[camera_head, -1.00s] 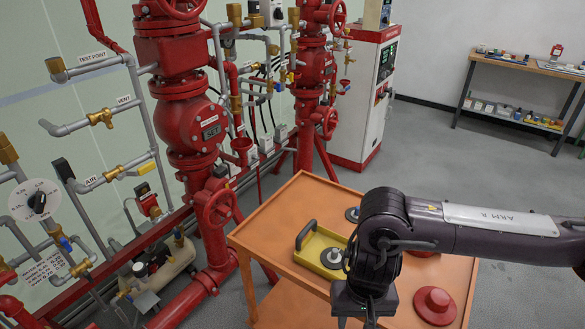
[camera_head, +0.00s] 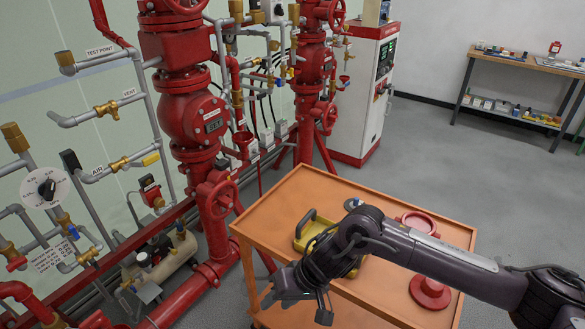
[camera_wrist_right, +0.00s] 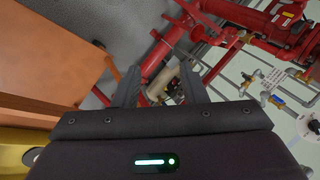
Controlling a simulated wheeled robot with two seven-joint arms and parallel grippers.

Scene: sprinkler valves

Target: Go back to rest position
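My right arm (camera_head: 440,262) reaches in from the right above the orange cart. My right gripper (camera_head: 280,292) is at the cart's near left side and points left and down. In the right wrist view, its two fingers (camera_wrist_right: 162,88) stand apart with nothing between them, so it is open and empty. Pipes and floor show past the fingertips. My left gripper is in neither view.
The orange cart (camera_head: 270,218) holds a yellow tray (camera_head: 303,240), partly hidden by my arm, and red round parts (camera_head: 430,292). Red and grey valve piping (camera_head: 192,115) stands left. A workbench (camera_head: 515,62) is at the back right, with free floor before it.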

